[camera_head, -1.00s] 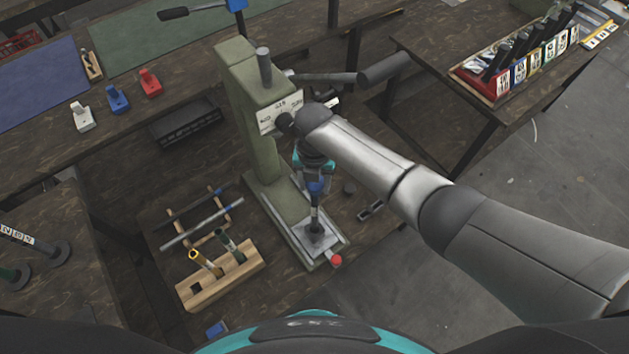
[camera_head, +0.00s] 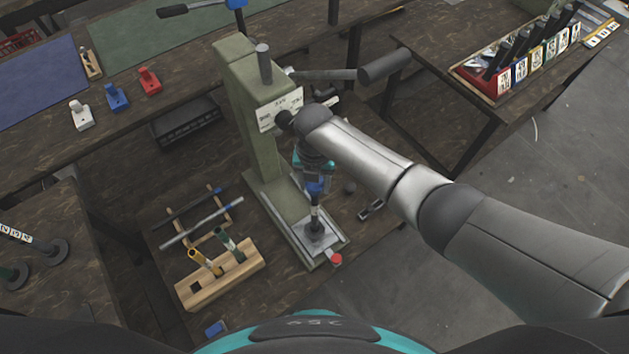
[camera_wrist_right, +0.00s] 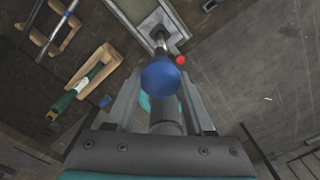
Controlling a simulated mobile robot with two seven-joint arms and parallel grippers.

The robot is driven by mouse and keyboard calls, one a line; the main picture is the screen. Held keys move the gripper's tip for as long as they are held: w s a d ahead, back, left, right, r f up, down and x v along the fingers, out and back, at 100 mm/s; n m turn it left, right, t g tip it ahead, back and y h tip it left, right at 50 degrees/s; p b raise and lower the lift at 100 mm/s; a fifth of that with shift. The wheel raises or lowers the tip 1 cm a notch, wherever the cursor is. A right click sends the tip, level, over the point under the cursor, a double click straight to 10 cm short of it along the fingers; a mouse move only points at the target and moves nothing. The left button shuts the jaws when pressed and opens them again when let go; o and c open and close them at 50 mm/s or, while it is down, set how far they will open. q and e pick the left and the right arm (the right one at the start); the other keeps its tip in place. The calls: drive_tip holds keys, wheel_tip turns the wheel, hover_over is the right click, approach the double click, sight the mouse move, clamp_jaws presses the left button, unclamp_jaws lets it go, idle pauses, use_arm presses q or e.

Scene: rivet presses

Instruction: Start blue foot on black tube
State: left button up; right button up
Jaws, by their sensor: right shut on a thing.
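The black tube (camera_head: 315,212) stands upright on the metal plate of the green press (camera_head: 262,120), its wide dark base on the plate. The blue foot (camera_head: 316,188) is at the tube's top end, in line with it; I cannot tell whether it is seated or only touching. In the right wrist view the blue foot (camera_wrist_right: 160,76) shows as a round blue end between the fingers, with the tube (camera_wrist_right: 159,42) beyond it. My right gripper (camera_head: 315,178) is shut on the blue foot, pointing down under the press head. My left gripper is not in view.
A wooden block (camera_head: 222,272) with yellow and green tubes stands left of the press, by a rack of rods (camera_head: 200,215). A red knob (camera_head: 336,259) is at the plate's front corner. The press lever (camera_head: 385,67) reaches out above my right arm. A black tray (camera_head: 186,124) lies behind.

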drive_tip(key=shift+f+b, duration=0.55)
drive_tip(key=shift+f, duration=0.2)
drive_tip(key=o, duration=1.4)
drive_tip(key=shift+r, duration=0.65)
wheel_tip(320, 180, up, 14)
drive_tip(key=p, duration=0.2)
drive_tip(key=shift+p, duration=0.3)
